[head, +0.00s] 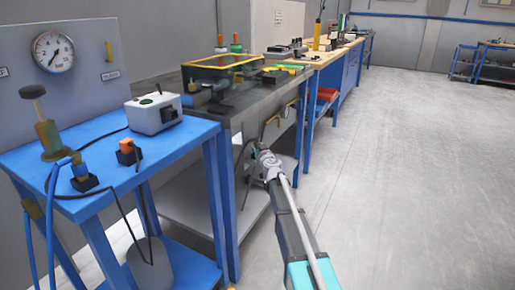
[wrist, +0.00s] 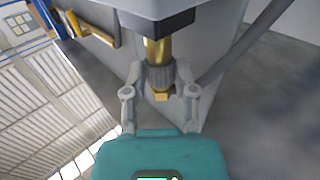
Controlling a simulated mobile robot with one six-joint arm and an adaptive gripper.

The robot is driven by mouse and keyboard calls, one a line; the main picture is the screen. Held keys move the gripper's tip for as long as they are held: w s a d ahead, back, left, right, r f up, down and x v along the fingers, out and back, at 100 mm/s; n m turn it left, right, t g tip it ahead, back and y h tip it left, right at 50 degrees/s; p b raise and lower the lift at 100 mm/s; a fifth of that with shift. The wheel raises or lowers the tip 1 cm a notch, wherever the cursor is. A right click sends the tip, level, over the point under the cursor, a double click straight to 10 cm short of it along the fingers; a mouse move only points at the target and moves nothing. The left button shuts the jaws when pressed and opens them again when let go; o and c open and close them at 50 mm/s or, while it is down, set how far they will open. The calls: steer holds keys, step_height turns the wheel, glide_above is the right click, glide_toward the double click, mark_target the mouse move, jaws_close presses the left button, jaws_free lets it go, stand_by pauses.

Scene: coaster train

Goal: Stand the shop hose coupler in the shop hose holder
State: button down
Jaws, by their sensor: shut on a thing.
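My gripper (wrist: 160,88) is shut on the shop hose coupler (wrist: 158,50), a brass piece with a grey ribbed collar. A finger presses on each side of the collar, and a brass hex end (wrist: 161,96) shows between them. The coupler's other end meets a dark block (wrist: 155,20) at the top of the wrist view; I cannot tell whether it is joined to it or only behind it. In the head view my gripper (head: 262,150) is in front of the dark workbench, below its top, and the coupler is too small to make out. I cannot identify the shop hose holder for certain.
The dark workbench (head: 237,118) carries a yellow-edged tray (head: 228,62). The floor (head: 410,160) at right is clear.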

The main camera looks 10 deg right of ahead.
steer(key=shift+f+b, duration=0.85)
steer(key=shift+f, duration=0.1)
stand_by(0.5)
steer(key=shift+r, duration=0.25)
steer(key=shift+r+p, duration=1.05)
steer(key=shift+p, duration=0.25)
steer(key=shift+r, duration=0.25)
steer(key=shift+s, duration=0.15)
